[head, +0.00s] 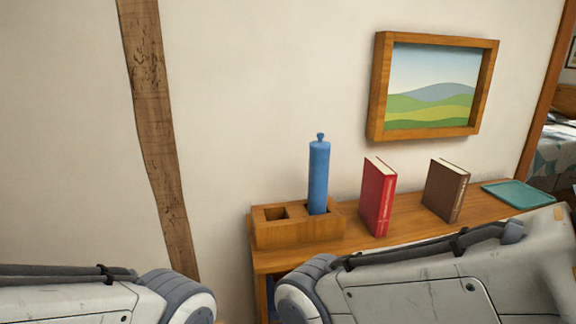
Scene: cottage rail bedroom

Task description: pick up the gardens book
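A red book (378,198) stands upright on the wooden shelf top (405,227). A brown book (445,191) stands upright to its right, with a gap between them. The lettering on both is too small to read, so I cannot tell which is the gardens book. My two arms show along the bottom of the head view, but neither gripper is in view. The right arm crosses in front of the shelf and hides part of its front.
A wooden holder (262,236) with square openings stands at the shelf's left end, with a tall blue cylinder (319,178) in one opening. A teal tray (518,195) lies at the right end. A framed landscape picture (432,88) hangs above. A bed (556,150) shows far right.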

